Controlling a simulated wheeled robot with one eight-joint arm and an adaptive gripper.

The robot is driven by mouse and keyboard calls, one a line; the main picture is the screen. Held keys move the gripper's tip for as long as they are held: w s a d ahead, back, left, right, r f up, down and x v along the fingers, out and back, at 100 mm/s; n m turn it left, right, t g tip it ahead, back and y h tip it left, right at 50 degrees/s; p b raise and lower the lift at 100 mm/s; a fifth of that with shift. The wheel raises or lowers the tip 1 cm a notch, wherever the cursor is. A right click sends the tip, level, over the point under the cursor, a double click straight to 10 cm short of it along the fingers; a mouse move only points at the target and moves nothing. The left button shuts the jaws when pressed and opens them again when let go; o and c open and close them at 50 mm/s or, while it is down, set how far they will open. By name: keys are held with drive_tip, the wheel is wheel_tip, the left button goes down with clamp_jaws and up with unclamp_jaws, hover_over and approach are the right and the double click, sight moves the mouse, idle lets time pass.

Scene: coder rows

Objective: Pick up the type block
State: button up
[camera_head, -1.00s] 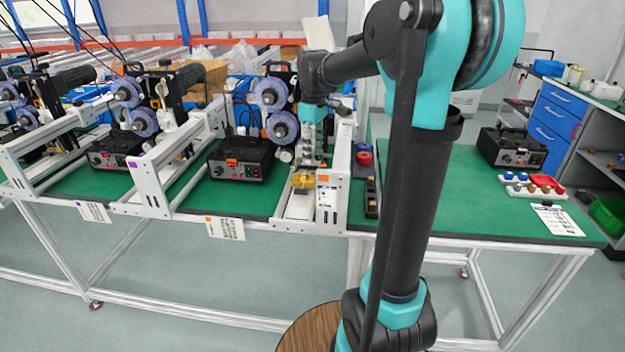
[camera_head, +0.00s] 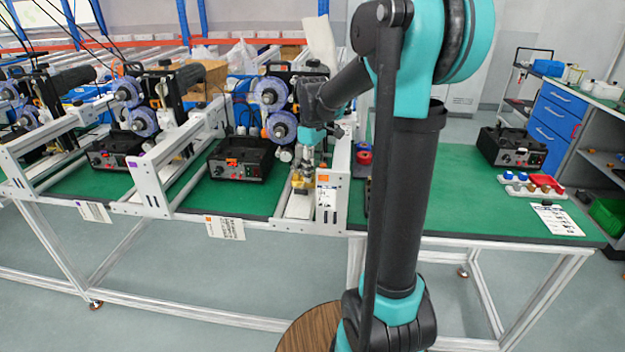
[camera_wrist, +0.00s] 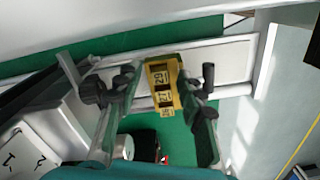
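The type block, a small yellow block with dark printed numbers, sits between my gripper's fingertips in the wrist view (camera_wrist: 163,86). In the head view, a small patch of yellow (camera_head: 301,187) shows low on the end of the coder frame, under my gripper. My gripper (camera_head: 304,170) points down over this spot. In the wrist view my gripper's fingers (camera_wrist: 162,82) stand apart, one on each side of the block. The right fingertip is very close to the block, and a narrow gap seems to show on the left. Firm contact cannot be made out.
The white coder frame (camera_head: 327,200) stands close beside my gripper. Blue-violet reels (camera_head: 281,127) and a black control box (camera_head: 240,160) are to the left. The green tabletop (camera_head: 460,205) to the right is mostly clear, with another black box (camera_head: 513,148) at its far side.

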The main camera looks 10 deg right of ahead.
clamp_jaws()
drive_tip(key=shift+r, duration=0.1)
wheel_tip(320, 180, up, 24)
drive_tip(key=shift+r, duration=0.15)
idle(1.3)
